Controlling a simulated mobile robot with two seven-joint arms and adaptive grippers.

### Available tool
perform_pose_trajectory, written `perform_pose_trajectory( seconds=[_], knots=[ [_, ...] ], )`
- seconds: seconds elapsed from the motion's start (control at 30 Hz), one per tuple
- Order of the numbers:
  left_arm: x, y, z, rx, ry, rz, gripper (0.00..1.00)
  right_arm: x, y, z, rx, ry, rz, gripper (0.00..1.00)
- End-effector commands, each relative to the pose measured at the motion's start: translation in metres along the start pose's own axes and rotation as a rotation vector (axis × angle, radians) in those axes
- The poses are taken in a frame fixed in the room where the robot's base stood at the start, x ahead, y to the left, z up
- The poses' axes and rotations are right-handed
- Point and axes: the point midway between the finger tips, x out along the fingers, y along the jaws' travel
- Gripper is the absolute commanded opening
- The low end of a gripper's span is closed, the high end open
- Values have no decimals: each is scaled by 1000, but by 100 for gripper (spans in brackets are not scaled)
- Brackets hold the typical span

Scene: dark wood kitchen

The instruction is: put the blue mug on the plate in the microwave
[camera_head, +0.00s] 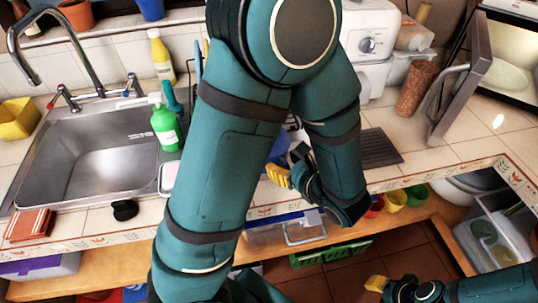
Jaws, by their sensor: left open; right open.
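The microwave (520,50) stands at the upper right with its door (462,75) swung open. A pale round plate (505,73) shows inside it. A blue shape (279,147) shows beside my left arm on the counter; it is mostly hidden, and I cannot tell for sure that it is the blue mug. My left gripper (288,168) is open, near the counter's front edge, just below the blue shape. I cannot see anything held in it. My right gripper (378,285) is open at the bottom right, low in front of the counter, apart from these things.
A sink (95,155) with a tap is at left, with a green soap bottle (166,126) beside it. A cork-like cylinder (416,88) stands left of the microwave door. A dark ribbed mat (377,148) lies on the counter. Colored cups (395,200) sit on the shelf below.

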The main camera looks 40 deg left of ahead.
Motion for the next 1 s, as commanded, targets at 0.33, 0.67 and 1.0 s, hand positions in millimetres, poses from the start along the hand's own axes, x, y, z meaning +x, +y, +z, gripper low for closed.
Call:
perform_pose_trajectory(
  seconds=[0.33,0.67,1.0],
  knots=[
    [2,0,0,0,0,-2,26,0,0,0,0,1,0,34],
    [2,0,0,0,0,-1,0,0,0,0,0,1,0,34],
    [2,0,1,0,0,0,0,0,0,0,0,0,0,34]
  ],
)
